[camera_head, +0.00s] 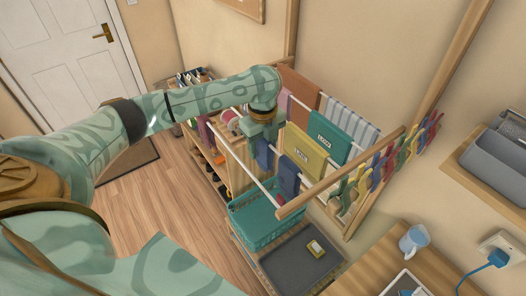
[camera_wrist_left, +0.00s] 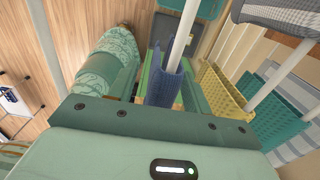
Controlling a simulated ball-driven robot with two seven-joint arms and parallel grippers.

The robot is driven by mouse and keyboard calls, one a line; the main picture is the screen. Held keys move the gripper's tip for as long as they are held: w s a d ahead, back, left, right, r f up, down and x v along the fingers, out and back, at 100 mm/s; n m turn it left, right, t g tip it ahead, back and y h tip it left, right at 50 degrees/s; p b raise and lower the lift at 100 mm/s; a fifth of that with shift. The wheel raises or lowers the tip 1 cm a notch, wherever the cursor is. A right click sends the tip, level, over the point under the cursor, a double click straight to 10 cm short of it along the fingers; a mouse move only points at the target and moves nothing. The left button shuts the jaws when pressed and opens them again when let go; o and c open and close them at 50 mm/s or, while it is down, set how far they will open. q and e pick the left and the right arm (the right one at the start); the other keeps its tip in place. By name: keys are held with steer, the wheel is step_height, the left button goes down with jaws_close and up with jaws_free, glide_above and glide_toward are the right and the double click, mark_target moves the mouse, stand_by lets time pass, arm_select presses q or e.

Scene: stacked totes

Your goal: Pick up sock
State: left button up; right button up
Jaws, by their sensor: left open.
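Two blue cloth pieces that look like socks hang over the front white rail of a drying rack: one (camera_head: 264,154) just below my left gripper, the other (camera_head: 289,178) nearer the rail's front end. My left gripper (camera_head: 261,136) is over the rail, at the upper end of the first piece. In the left wrist view a blue knitted sock (camera_wrist_left: 163,88) hangs over the white rod, between the open fingers of the left gripper (camera_wrist_left: 168,84). The fingers are partly hidden there, and I cannot tell whether they touch it. My right gripper is not in view.
Yellow (camera_head: 305,151) and green (camera_head: 329,137) towels hang on the rails behind. A teal basket (camera_head: 262,226) and a grey tray (camera_head: 300,262) lie below the rack. Colourful pegs (camera_head: 383,172) line its right side. A mug (camera_head: 412,240) stands on the wooden table.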

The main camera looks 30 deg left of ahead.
arm_select(q)
steer(key=shift+w+f, duration=0.1)
steer(key=shift+f, duration=0.75)
steer(key=c, duration=1)
steer(key=shift+r, duration=0.1)
steer(key=shift+c, duration=0.2)
